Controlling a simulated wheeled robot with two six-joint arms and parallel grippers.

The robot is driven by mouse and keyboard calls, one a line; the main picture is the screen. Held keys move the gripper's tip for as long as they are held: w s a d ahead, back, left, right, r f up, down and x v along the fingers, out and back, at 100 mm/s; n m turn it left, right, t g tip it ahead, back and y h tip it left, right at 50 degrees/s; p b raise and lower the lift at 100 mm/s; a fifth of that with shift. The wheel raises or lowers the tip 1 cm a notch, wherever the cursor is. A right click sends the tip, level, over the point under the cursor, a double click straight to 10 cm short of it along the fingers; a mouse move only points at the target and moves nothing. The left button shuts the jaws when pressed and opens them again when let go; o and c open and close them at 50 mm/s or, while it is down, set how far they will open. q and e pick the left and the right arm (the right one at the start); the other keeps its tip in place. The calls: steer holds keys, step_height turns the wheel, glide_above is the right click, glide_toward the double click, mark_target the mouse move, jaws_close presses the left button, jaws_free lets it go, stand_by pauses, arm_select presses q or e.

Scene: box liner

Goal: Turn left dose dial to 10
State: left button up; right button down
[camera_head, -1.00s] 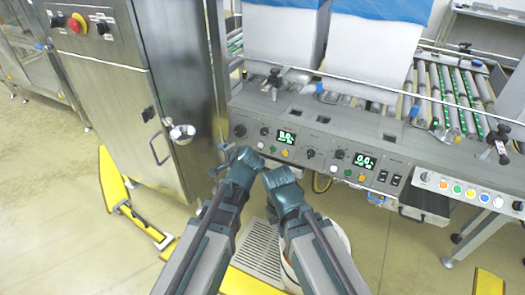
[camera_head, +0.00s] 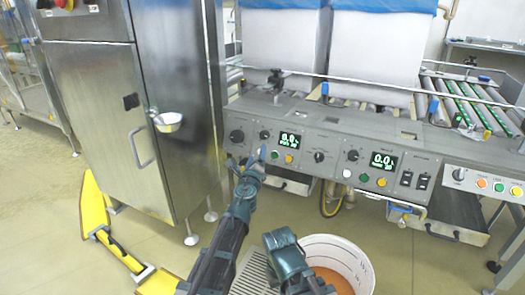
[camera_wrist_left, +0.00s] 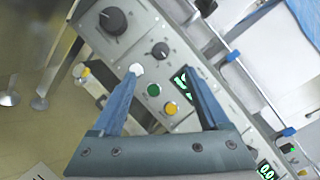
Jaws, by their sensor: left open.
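On the grey control panel, a large black knob (camera_head: 237,136) sits at the far left, with a smaller black knob (camera_head: 265,134) to its right. A left green display (camera_head: 290,140) is beside them; its digits look like 0.0 but are blurred. I see no dial labels clearly. My left gripper (camera_head: 247,162) is open and empty, just in front of the panel's left part. In the left wrist view its open fingers (camera_wrist_left: 161,74) point at the small knob (camera_wrist_left: 160,50), apart from it; the large knob (camera_wrist_left: 112,20) is up and left. My right gripper (camera_head: 282,240) is low, over the bucket's left edge.
A white bucket (camera_head: 350,250) stands below the panel. Further right are another knob (camera_head: 319,156) and the right display (camera_head: 383,160), reading 0.0. Coloured buttons sit below the displays. A steel cabinet (camera_head: 100,110) stands left; a yellow frame (camera_head: 95,215) lies on the floor.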

mark_target(263, 135)
arm_select(q)
steer(key=shift+d+f, duration=0.15)
steer(key=w, duration=0.4)
steer(key=w+d, duration=0.1)
steer(key=w, duration=0.8)
steer(key=shift+w+d, duration=0.4)
jaws_close()
